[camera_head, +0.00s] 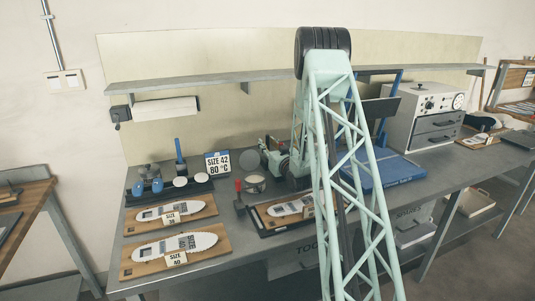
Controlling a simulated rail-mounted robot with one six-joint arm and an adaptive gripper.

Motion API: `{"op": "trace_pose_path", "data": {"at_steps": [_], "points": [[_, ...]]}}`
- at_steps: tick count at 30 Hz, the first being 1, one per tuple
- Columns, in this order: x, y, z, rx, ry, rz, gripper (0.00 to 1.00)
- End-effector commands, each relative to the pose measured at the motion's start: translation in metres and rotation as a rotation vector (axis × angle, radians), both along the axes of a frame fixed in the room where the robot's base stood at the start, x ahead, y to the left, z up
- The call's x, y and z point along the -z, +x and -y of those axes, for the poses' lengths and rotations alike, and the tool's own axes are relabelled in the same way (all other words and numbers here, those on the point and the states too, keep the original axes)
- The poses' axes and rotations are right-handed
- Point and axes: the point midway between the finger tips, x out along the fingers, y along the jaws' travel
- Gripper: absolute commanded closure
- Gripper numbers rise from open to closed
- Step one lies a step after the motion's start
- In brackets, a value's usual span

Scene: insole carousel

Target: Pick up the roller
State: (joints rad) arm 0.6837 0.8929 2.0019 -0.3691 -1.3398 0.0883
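I cannot tell for certain which thing is the roller. A small tool with a red upright handle (239,194) stands on the bench, left of the middle. A tool with a blue upright handle (179,158) stands farther back, by a dark rack. The end of my arm, with my gripper (268,155), shows behind my pale green lattice arm, above the middle of the bench. It is apart from both handles in the picture. Its fingers are too small and partly hidden to show whether they are open or shut.
Two wooden boards with white insoles, sizes 36 (205,207) and 40 (130,271), lie at the left. A dark-framed tray (269,231) holds another insole. A tin (255,184), size sign (217,163), blue press (385,178) and white oven (402,112) crowd the bench.

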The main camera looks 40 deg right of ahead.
Motion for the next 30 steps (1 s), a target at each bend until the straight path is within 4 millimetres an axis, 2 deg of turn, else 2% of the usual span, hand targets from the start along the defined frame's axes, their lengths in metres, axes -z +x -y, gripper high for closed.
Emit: {"op": "trace_pose_path", "data": {"at_steps": [4, 12, 23, 30], "points": [[0.0, 0.0, 0.0, 0.0, 0.0, 0.0, 0.76], [0.0, 0.0, 0.0, 0.0, 0.0, 0.0, 1.0], [-0.002, 0.0, 0.0, 0.0, 0.0, 0.001, 1.0], [-0.013, 0.0, 0.0, 0.0, -0.001, 0.002, 1.0]]}}
